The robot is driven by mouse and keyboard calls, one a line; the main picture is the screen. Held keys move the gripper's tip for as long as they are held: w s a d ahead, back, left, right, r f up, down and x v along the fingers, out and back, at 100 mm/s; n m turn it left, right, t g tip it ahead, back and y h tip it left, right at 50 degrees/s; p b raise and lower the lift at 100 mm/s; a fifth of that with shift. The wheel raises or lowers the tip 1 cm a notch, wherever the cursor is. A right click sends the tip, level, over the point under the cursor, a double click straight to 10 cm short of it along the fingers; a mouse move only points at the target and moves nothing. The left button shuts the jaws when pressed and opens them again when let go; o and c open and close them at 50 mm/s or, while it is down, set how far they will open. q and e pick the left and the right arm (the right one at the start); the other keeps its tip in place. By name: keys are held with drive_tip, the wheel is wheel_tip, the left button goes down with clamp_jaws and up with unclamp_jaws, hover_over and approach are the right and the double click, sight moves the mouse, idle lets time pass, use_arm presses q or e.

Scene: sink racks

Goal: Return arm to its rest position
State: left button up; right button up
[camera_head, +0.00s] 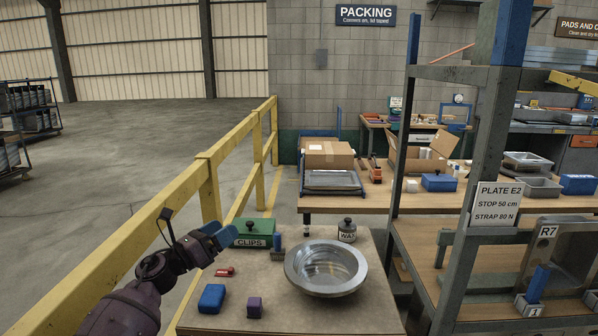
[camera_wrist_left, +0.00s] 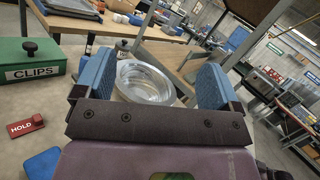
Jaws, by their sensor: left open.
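My left arm comes in from the lower left in the head view. Its gripper (camera_head: 222,238) has blue finger pads and hangs over the left part of the small table, in front of the green CLIPS box (camera_head: 252,233). In the left wrist view the two blue fingers (camera_wrist_left: 155,84) stand wide apart with nothing gripped between them. A round metal sink bowl (camera_head: 326,268) sits on the table to the right of the gripper, apart from it. It also shows beyond the fingers in the left wrist view (camera_wrist_left: 146,78). My right gripper is not in view.
On the small table (camera_head: 365,315) are a blue block (camera_head: 212,298), a purple block (camera_head: 254,307), a red HOLD tag (camera_head: 225,272), a brush (camera_head: 277,247) and a lidded WAX jar (camera_head: 347,231). A yellow railing (camera_head: 212,190) runs along the left. A metal rack (camera_head: 470,235) stands right.

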use_arm(q)
drive_tip(key=w+a+f+m+t+y, duration=0.1)
drive_tip(key=w+a+f+m+y, duration=0.35)
drive_tip(key=m, duration=1.35)
drive_tip(key=w+a+f+m+t+y, duration=0.15)
drive_tip(key=a+m+y, duration=0.65)
drive_tip(key=m, duration=1)
drive_tip(key=s+d+f+n+g+y, duration=0.1)
drive_tip(key=s+d+f+g+y, duration=0.1)
drive_tip(key=s+f, duration=1.4)
drive_tip(key=s, duration=0.4)
drive_tip(key=s+f+n+g, duration=0.1)
drive_tip(key=s+f, duration=0.3)
drive_tip(key=s, duration=0.4)
drive_tip(key=s+d+f+n+g, duration=0.1)
drive_tip(key=s+f, duration=0.3)
drive_tip(key=s, duration=0.4)
drive_tip(key=shift+s+f, duration=0.15)
drive_tip(key=shift+s, duration=0.15)
drive_tip(key=shift+n+g+y, duration=0.35)
drive_tip(key=shift+n+g, duration=0.35)
drive_tip(key=shift+g, duration=0.05)
drive_tip(key=s, duration=1)
drive_tip(key=shift+s+d+f, duration=0.2)
drive_tip(key=shift+s+f, duration=0.2)
drive_tip(key=shift+c, duration=0.2)
